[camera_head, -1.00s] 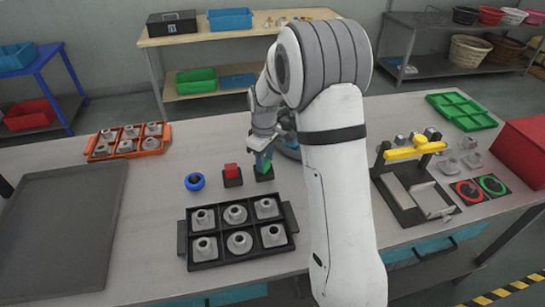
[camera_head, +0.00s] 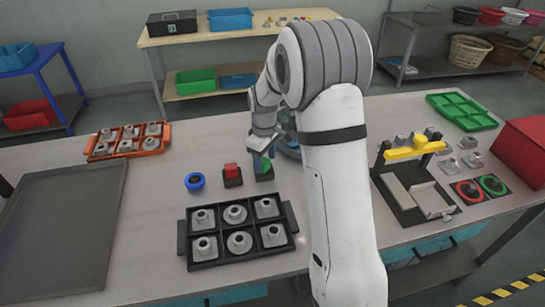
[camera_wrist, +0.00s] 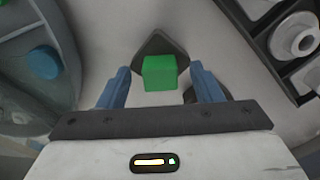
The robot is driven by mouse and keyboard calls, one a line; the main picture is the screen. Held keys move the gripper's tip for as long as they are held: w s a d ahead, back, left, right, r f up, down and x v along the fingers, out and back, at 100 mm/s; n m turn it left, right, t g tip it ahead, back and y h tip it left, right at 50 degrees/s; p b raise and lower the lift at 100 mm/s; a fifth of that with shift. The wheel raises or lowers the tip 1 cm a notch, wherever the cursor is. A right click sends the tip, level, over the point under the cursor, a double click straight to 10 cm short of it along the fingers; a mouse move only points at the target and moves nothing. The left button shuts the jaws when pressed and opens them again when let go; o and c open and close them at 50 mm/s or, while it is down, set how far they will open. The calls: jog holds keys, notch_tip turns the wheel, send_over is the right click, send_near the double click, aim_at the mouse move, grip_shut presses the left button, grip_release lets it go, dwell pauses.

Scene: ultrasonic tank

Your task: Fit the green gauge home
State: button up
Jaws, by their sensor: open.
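The green gauge (camera_head: 267,164) is a small green block at a dark base (camera_head: 265,176) on the table, right of the red block. In the wrist view the green gauge (camera_wrist: 160,73) shows between and beyond my two blue fingers, with the dark base (camera_wrist: 161,43) behind it. My gripper (camera_head: 264,155) is open, just above the gauge, with a visible gap on each side of it in the wrist view (camera_wrist: 160,84). The gauge's lower end is hidden, so I cannot tell how deep it sits.
A black tray (camera_head: 189,262) of grey parts lies in front. A round tank (camera_head: 288,143) is close behind my gripper. A yellow-handled fixture (camera_head: 414,149) stands right.

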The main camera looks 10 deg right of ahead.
aim_at(265, 161)
notch_tip(265, 161, up, 7)
jog(key=shift+r+b, duration=0.1)
jog(key=shift+b, duration=0.4)
jog(key=shift+r, duration=0.3)
jog(key=shift+s+r, duration=0.2)
jog(key=shift+s, duration=0.05)
jog(key=s+r+m+t, duration=0.1)
jog(key=s+m, duration=0.2)
jog(key=s, duration=0.6)
jog(key=s+d+r+m+t, duration=0.1)
jog(key=s+r+m, duration=0.1)
jog(key=s, duration=0.7)
jog(key=s+d+r+m+t, duration=0.1)
jog(key=s+m, duration=0.3)
jog(key=s, duration=0.5)
jog(key=shift+v, duration=0.85)
